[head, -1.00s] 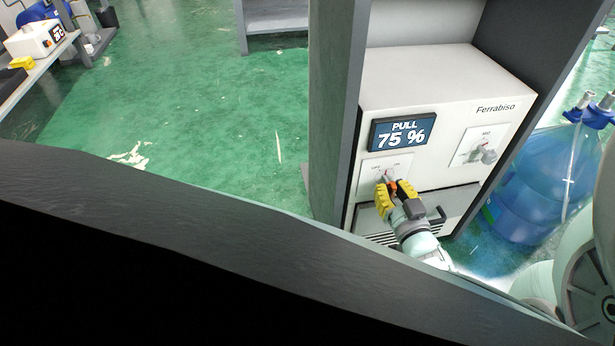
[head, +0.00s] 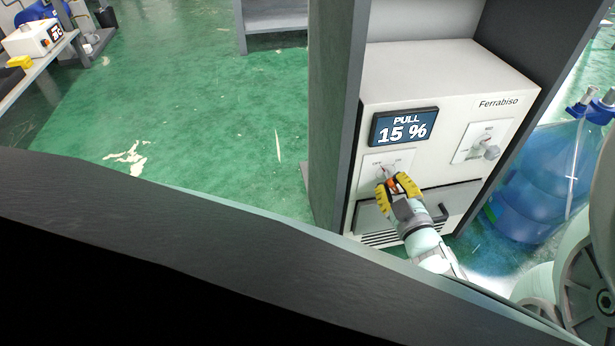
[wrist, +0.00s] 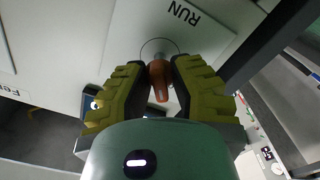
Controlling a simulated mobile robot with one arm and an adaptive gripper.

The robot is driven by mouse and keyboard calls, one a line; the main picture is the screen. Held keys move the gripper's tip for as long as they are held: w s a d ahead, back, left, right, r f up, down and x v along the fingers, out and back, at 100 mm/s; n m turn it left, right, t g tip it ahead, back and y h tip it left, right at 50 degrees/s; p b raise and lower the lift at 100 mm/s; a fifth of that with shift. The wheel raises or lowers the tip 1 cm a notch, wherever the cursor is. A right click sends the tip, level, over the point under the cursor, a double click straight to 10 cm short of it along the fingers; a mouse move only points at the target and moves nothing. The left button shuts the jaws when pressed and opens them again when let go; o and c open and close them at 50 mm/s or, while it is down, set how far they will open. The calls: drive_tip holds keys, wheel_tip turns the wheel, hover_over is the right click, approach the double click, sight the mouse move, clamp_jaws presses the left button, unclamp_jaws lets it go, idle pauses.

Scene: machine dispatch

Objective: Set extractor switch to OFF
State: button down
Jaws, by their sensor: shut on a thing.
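The white Ferrabiso extractor (head: 445,75) stands inside a dark frame in the head view. Its display (head: 404,127) reads PULL 15 %. Below it is a white switch plate (head: 372,161) with small OFF and ON labels. My gripper (head: 393,183) is at this plate, with its yellow fingers closed around the switch's orange lever. In the wrist view the orange lever (wrist: 159,82) sits between both fingers of my gripper (wrist: 160,75). The lever's exact angle is partly hidden by the fingers in the head view.
A second plate with a grey knob (head: 487,150) is on the extractor's right. A drawer-like panel (head: 450,205) lies below. A blue water bottle (head: 540,180) stands to the right. Green floor (head: 200,120) is open to the left; a dark ledge (head: 150,210) crosses the foreground.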

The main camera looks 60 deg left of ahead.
idle(0.4)
drive_tip(key=c, duration=1)
unclamp_jaws()
drive_tip(key=shift+a, duration=0.2)
drive_tip(key=v, duration=1.2)
drive_tip(key=shift+w, duration=0.1)
